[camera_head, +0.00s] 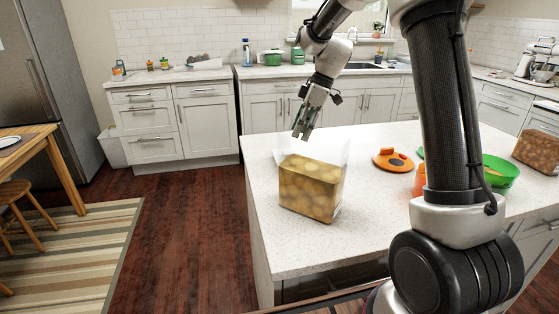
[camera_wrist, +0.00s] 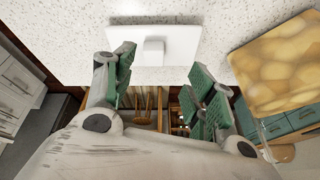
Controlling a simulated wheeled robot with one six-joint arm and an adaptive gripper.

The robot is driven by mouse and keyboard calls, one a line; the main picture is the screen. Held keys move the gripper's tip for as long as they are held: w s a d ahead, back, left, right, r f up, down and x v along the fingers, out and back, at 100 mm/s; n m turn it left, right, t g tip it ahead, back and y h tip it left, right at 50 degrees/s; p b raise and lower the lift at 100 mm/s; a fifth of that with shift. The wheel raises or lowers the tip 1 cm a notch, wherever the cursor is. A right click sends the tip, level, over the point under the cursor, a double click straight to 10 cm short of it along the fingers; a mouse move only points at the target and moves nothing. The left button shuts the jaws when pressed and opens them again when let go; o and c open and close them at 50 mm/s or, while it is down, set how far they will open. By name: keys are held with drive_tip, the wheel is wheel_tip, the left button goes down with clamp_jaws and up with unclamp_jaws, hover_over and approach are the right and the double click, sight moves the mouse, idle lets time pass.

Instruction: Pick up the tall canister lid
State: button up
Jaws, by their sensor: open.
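A white rectangular lid (camera_wrist: 182,34) with a small square knob lies flat on the counter in the wrist view. My gripper (camera_wrist: 162,72) is open and empty above the counter edge, with its green-padded fingers spread to either side of the knob's line and the lid just beyond the tips. In the head view my gripper (camera_head: 304,132) hangs above and behind a tall clear canister (camera_head: 310,190) full of yellow round pieces. The canister also shows at the right of the wrist view (camera_wrist: 280,68). In the head view I cannot clearly make out the lid behind the canister.
The speckled white counter (camera_head: 375,220) is mostly bare around the canister. An orange round lid (camera_head: 393,159), a green bowl (camera_head: 501,171) and another filled canister (camera_head: 537,151) stand to the right. The counter's left edge is close to the canister.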

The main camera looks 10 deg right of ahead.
drive_tip(key=a+f+n, duration=0.1)
drive_tip(key=f+n, duration=0.1)
drive_tip(key=n, duration=0.1)
drive_tip(key=shift+w+a+f, duration=0.1)
drive_tip(key=shift+w+a, duration=0.05)
drive_tip(key=shift+a, duration=0.25)
drive_tip(key=x, duration=0.5)
drive_tip(key=shift+w+d, duration=0.1)
drive_tip(key=shift+w, duration=0.25)
drive_tip(key=c, duration=1.2)
